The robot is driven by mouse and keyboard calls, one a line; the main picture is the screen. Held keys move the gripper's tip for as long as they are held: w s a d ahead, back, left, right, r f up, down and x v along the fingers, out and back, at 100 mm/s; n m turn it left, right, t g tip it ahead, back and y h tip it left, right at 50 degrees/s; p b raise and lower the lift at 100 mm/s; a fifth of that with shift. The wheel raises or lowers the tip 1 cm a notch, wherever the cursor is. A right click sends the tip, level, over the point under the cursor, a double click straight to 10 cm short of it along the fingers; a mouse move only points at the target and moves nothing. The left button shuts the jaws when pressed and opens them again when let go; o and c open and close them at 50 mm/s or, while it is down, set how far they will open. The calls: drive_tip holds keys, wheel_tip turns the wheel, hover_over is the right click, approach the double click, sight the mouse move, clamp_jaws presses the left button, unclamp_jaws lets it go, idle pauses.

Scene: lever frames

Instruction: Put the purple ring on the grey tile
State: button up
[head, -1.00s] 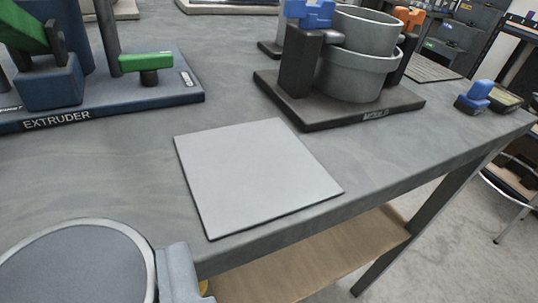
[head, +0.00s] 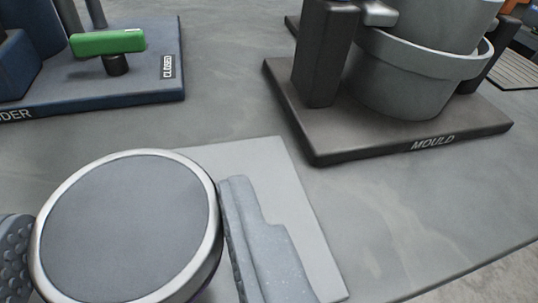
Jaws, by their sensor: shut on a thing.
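The grey tile (head: 285,185) is a flat pale square lying on the table. Its left and near parts are hidden behind my gripper and what it holds. My gripper (head: 128,235) is shut on a round thing (head: 125,210) with a flat dark grey top and a pale silvery rim, one finger on each side. The held thing is in front of the tile's left part in the picture; its height above the tile I cannot tell. No clearly purple ring shows, and I cannot tell whether the held thing is it.
The mould stand (head: 330,140), with grey round cups (head: 410,85), is behind the tile to the right. The blue extruder base (head: 120,88) with a green lever (head: 108,42) marked CLOSED is at the back left. Bare table (head: 400,210) lies right of the tile.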

sight(210, 198)
drive_tip(key=w, duration=0.1)
drive_tip(key=w+d, duration=0.1)
drive_tip(key=w, duration=0.1)
drive_tip(key=shift+w+d+f, duration=0.25)
drive_tip(key=shift+d, duration=0.05)
drive_tip(key=shift+f+b, duration=0.6)
drive_tip(key=shift+f, duration=1.25)
drive_tip(key=o, duration=1.1)
drive_tip(key=shift+r, duration=0.1)
drive_tip(key=p+v, duration=0.1)
drive_tip(key=v, duration=1.1)
drive_tip(key=shift+r+p, duration=0.1)
drive_tip(key=shift+p, duration=0.2)
drive_tip(key=shift+w+d, duration=0.1)
drive_tip(key=shift+w, duration=0.05)
